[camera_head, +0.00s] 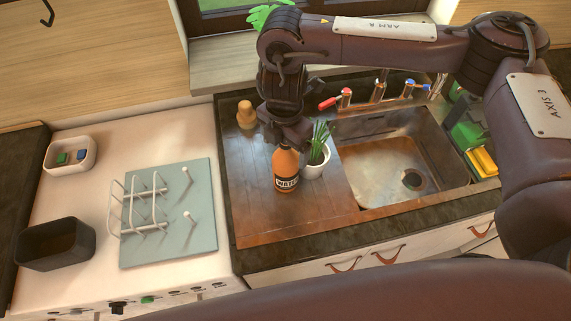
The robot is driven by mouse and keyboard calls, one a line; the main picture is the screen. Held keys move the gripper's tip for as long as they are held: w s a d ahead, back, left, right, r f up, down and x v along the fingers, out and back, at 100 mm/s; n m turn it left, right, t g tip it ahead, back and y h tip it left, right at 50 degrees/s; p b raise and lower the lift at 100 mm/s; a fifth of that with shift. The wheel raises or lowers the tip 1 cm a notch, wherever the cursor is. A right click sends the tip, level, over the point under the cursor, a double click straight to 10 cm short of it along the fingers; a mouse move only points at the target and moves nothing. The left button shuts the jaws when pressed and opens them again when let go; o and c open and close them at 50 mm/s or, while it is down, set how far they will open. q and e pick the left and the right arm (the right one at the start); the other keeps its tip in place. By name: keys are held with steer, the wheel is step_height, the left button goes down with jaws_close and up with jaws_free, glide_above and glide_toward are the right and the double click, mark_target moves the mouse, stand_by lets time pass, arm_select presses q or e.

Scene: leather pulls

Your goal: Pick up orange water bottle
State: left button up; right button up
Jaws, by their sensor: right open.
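The orange water bottle (286,170) stands upright on the dark wooden drainboard left of the sink. I cannot tell whether the fingers touch the bottle. My left gripper is not in view.
A white pot with a green plant (316,162) stands close against the bottle's right. A tan bottle-shaped object (246,115) is behind left. The sink (398,172) is to the right. A pale blue board with a white rack (200,226) and a black bin (56,245) are left.

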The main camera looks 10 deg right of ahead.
step_height(320, 180, down, 2)
steer(key=shift+d+f, duration=0.1)
steer(key=shift+f, duration=0.15)
steer(key=c, duration=0.5)
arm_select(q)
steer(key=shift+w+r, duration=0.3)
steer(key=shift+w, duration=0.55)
arm_select(e)
steer(key=c, duration=1)
steer(key=shift+w+r, duration=0.1)
